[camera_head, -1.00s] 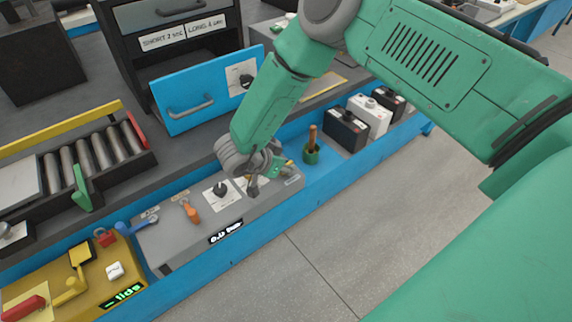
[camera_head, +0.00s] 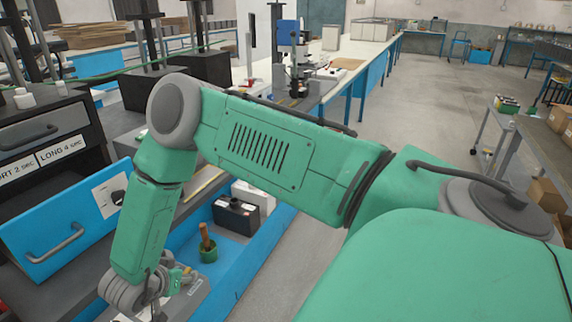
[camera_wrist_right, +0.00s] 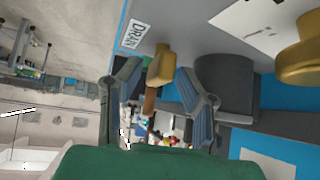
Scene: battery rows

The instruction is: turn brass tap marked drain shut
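The brass tap (camera_wrist_right: 160,66) shows in the right wrist view, beside a white label (camera_wrist_right: 135,35) reading DRAIN. My right gripper (camera_wrist_right: 158,78) is open, with one finger on each side of the tap's handle. I cannot tell whether either finger touches it. My left gripper is not in view.
A second brass knob (camera_wrist_right: 304,50) stands at the right of the wrist view. In the head view a green cup with a brown handle (camera_head: 207,248), a black box (camera_head: 236,216) and an open blue drawer (camera_head: 68,222) are close to my right arm.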

